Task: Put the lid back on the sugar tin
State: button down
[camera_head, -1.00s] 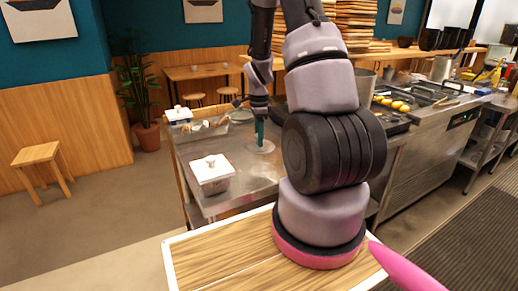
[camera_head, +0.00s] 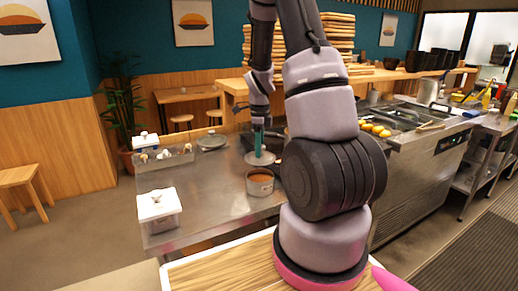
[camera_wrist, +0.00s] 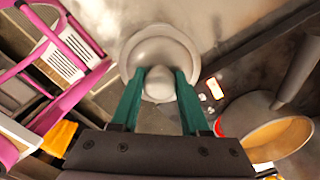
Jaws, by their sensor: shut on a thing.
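My gripper (camera_head: 259,146) is shut on the knob of a round grey lid (camera_head: 261,158), held level over the steel table. In the wrist view, the teal fingers (camera_wrist: 158,88) pinch the knob from both sides, and the lid's wide rim (camera_wrist: 133,50) shows around it. An open round metal tin (camera_head: 260,188) with brown contents, apparently the sugar tin, stands on the table just nearer the camera than the lid. The lid is apart from its opening. What looks like the same tin (camera_wrist: 240,112) shows at the lower right of the wrist view.
A clear container with a white lid (camera_head: 158,207) stands at the table's near left corner. A tray of small items (camera_head: 167,158), a white-lidded box (camera_head: 145,141) and a round grey dish (camera_head: 212,142) are farther back. Bare steel (camera_head: 212,185) lies between the container and the tin.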

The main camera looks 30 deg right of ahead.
jog(key=shift+f, duration=3)
jog(key=shift+f, duration=0.4)
jog(key=shift+c, duration=1.6)
grip_release()
jog(key=shift+o, duration=0.3)
jog(key=shift+o, duration=1.3)
jog(key=shift+r, duration=0.15)
